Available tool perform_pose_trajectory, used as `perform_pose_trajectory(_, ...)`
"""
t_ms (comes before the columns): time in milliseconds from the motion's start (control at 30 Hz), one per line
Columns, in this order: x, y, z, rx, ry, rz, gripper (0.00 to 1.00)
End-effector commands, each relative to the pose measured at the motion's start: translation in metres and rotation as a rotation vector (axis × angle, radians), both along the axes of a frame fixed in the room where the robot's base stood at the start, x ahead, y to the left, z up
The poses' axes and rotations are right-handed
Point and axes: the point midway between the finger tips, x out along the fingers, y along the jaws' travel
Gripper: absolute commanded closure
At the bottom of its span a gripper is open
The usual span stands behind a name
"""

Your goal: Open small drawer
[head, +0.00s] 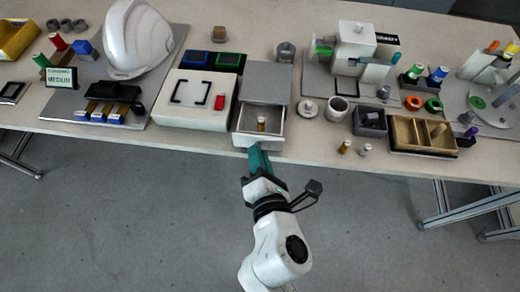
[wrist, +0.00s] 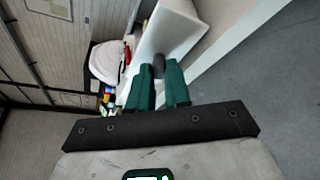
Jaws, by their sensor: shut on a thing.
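The small drawer (head: 274,123) sits in a grey-topped cabinet (head: 268,80) near the table's front edge. It is pulled partly out towards me, and its inside shows. A small brass-coloured piece (head: 261,124) stands in it. My gripper (head: 256,152) is at the drawer's front face, reaching up from below in the head view. In the wrist view its green fingers (wrist: 159,72) are shut on a dark grey handle (wrist: 158,60) on the white drawer front (wrist: 172,32). In the head view the handle is hidden by the fingers.
A white helmet shell (head: 135,38) is further left. The floor before the table is clear.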

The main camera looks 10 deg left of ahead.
Motion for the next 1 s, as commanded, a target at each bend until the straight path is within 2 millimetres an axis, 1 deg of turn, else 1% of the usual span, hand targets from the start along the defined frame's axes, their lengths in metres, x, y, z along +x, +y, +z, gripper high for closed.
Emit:
perform_pose_trajectory(100, 0.000, 0.000, -0.001, 0.000, 0.002, -0.001, 1.00)
perform_pose_trajectory(133, 0.000, 0.000, -0.001, 0.000, 0.002, -0.001, 0.79)
perform_pose_trajectory(367, 0.000, 0.000, -0.001, 0.000, 0.001, 0.000, 0.57)
perform_pose_trajectory(600, 0.000, 0.000, 0.000, 0.000, 0.000, 0.000, 0.56)
perform_pose_trajectory(700, -0.004, -0.001, 0.000, 0.000, 0.001, 0.000, 0.56)
perform_pose_trajectory(767, -0.009, -0.003, 0.001, -0.001, 0.003, 0.001, 0.56)
perform_pose_trajectory(867, -0.024, -0.008, 0.004, -0.001, 0.003, 0.001, 0.56)
perform_pose_trajectory(1000, -0.049, -0.017, 0.010, 0.000, 0.004, 0.000, 0.56)
